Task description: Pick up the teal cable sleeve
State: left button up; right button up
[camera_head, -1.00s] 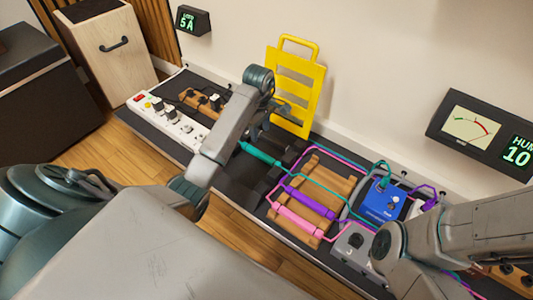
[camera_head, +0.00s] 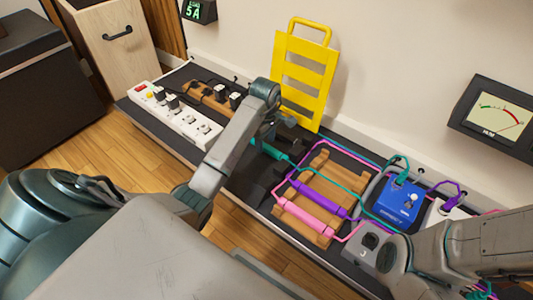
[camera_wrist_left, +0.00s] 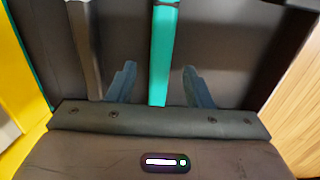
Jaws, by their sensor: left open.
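The teal cable sleeve (camera_head: 271,151) lies in the middle of the dark board in the head view, partly hidden by my left arm. My left gripper (camera_head: 271,131) is over its far side there, and its fingers are hard to make out. In the left wrist view the sleeve (camera_wrist_left: 163,50) runs upright in the picture between the two blue-grey fingers of my open left gripper (camera_wrist_left: 158,72), with a gap on both sides. My right arm comes in from the right in the head view, but its gripper does not show.
A wooden rack (camera_head: 318,190) carries a purple sleeve (camera_head: 318,199) and a pink sleeve (camera_head: 305,213). A yellow slatted panel (camera_head: 303,75) stands behind my left gripper. A blue pedal (camera_head: 400,203) is at right, a white power strip (camera_head: 176,117) at left. Teal, pink and purple cables loop around the rack.

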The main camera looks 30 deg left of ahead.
pick_arm(q)
jog(key=shift+f, duration=0.75)
jog(key=shift+r, duration=0.1)
grip_shut()
